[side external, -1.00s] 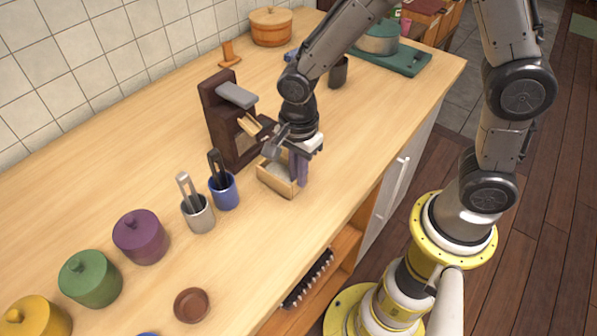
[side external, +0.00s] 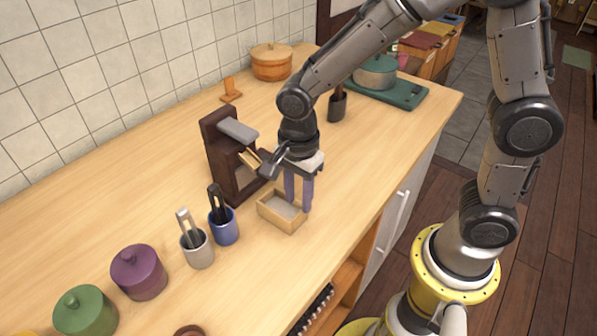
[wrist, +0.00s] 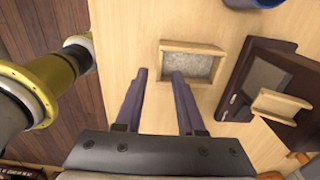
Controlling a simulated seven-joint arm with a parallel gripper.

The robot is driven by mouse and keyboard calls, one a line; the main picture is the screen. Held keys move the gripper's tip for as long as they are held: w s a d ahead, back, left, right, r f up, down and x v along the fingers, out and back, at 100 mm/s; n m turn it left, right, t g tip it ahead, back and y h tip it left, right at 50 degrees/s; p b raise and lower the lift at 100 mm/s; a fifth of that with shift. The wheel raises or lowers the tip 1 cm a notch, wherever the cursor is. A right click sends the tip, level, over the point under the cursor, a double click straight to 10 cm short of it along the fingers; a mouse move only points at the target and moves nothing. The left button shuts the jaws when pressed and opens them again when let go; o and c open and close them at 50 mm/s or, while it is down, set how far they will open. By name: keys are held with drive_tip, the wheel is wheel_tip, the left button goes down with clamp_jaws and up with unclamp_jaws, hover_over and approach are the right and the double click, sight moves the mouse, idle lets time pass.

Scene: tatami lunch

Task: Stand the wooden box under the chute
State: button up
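The wooden box (side external: 270,213), a small open tray with a greyish inside, stands upright on the counter. It also shows in the wrist view (wrist: 193,48). The dark brown dispenser (side external: 217,160) stands behind it, with a light wooden chute (side external: 249,158) on its front; the chute also shows in the wrist view (wrist: 282,104). The box is in front of the dispenser, to the right of the chute in the side view. My gripper (side external: 299,208) has its purple fingers apart, just above or beside the box's right end. In the wrist view my gripper (wrist: 160,73) holds nothing.
A blue cup (side external: 224,229) and a grey cup (side external: 197,250) with utensils stand left of the box. Purple (side external: 138,273) and green (side external: 86,312) lidded pots stand farther left. Counter in front of the box is clear up to its edge.

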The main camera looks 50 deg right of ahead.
wheel_tip(320, 180, up, 8)
drive_tip(key=shift+r, duration=0.2)
drive_tip(key=s+d+r+n+t, duration=0.2)
drive_tip(key=s+d+r+n, duration=0.1)
drive_tip(key=s+d+n, duration=0.2)
drive_tip(key=s+d+r+n+t, duration=0.2)
drive_tip(key=s+d+n, duration=0.4)
drive_tip(key=s+n, duration=0.3)
drive_tip(key=n+t, duration=0.1)
drive_tip(key=n, duration=0.3)
drive_tip(key=shift+r+t, duration=0.3)
drive_tip(key=shift+r, duration=0.1)
